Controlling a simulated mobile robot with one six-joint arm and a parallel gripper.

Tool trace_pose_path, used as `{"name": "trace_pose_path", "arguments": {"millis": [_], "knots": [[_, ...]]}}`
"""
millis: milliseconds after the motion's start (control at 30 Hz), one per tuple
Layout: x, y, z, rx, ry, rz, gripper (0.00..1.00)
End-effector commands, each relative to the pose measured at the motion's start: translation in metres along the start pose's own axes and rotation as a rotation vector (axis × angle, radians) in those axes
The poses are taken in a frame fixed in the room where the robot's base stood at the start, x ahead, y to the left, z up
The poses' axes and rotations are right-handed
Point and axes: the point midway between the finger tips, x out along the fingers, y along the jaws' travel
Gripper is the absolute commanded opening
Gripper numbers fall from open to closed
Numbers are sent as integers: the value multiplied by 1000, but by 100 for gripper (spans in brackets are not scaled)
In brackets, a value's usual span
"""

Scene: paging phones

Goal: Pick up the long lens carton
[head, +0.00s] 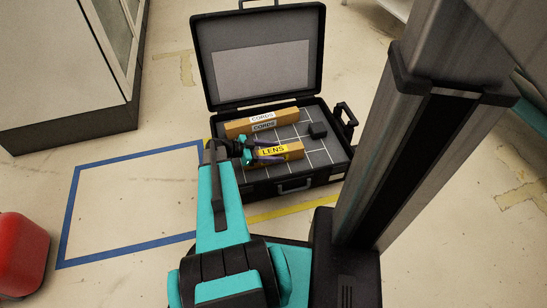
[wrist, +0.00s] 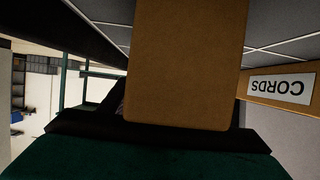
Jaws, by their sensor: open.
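The long lens carton (head: 292,150) is a brown box with a yellow LENS label. It lies inside the open black case, toward the near side. My gripper (head: 272,149) is at its left part in the head view, with fingers spread open and partly over the carton. In the wrist view a plain brown carton end (wrist: 188,65) fills the upper middle, very close to the camera; it appears to be the lens carton. My fingertips do not show clearly there, so I cannot tell whether they touch the carton.
A cords carton (head: 291,117) with white labels lies behind, along the back of the case (head: 325,172); it also shows in the wrist view (wrist: 299,88). The raised lid (head: 262,65) stands behind. A blue-taped floor square is clear at left.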

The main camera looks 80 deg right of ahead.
Motion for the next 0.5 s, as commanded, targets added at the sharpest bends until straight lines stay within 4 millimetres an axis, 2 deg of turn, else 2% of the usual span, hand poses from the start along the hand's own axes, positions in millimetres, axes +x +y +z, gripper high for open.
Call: {"name": "trace_pose_path", "arguments": {"millis": [200, 500], "knots": [[0, 0, 0, 0, 0, 0, 55], [0, 0, 0, 0, 0, 0, 5]]}}
